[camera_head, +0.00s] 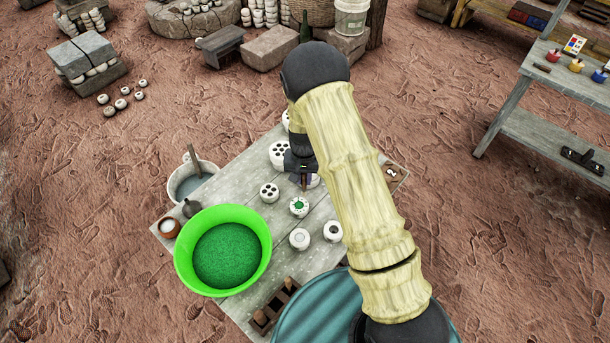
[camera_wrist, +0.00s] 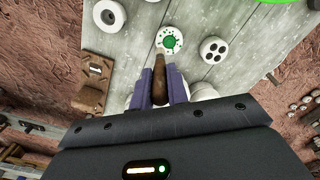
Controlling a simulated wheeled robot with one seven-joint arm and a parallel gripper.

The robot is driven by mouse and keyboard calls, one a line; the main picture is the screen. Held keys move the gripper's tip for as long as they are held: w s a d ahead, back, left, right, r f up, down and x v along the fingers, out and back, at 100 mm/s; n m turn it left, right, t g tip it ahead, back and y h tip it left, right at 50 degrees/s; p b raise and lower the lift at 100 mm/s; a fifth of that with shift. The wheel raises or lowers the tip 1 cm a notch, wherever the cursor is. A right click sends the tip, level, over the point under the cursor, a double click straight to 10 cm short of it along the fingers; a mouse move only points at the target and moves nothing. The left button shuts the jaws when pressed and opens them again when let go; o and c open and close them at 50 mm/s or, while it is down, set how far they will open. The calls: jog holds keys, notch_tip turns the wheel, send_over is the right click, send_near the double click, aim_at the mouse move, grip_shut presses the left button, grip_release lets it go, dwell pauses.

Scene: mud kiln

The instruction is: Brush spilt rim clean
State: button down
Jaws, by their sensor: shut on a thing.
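My gripper (camera_wrist: 162,84) is shut on a brush (camera_wrist: 160,97) with a brown handle; its pale tip points toward a small round white piece (camera_wrist: 170,42). That piece has green granules in its middle hollow and green specks on its rim. The tip looks very near the rim's close edge; I cannot tell whether they touch. In the head view the same white piece (camera_head: 299,207) sits on the grey plank table, just below my gripper (camera_head: 303,176). My arm covers part of the table there.
A green basin (camera_head: 265,250) of green granules stands on the table's left side, near a grey bucket (camera_head: 212,168). Several white pieces with holes stand around, including one with several holes (camera_head: 269,192) and two with single openings (camera_head: 299,239). A wooden rack (camera_head: 262,319) lies at the near edge.

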aim_at(305, 194)
jog(key=shift+w+d+f+b, duration=0.15)
jog(key=shift+f+b, duration=1.15)
jog(key=shift+f, duration=0.75)
jog(key=shift+f+b, duration=2.05)
jog(key=shift+f, duration=0.95)
jog(key=shift+w+a+b, duration=0.5)
jog(key=shift+w+a, duration=1.35)
jog(key=shift+a, duration=0.15)
jog(key=shift+s+d, duration=1.85)
jog(key=shift+d, duration=0.1)
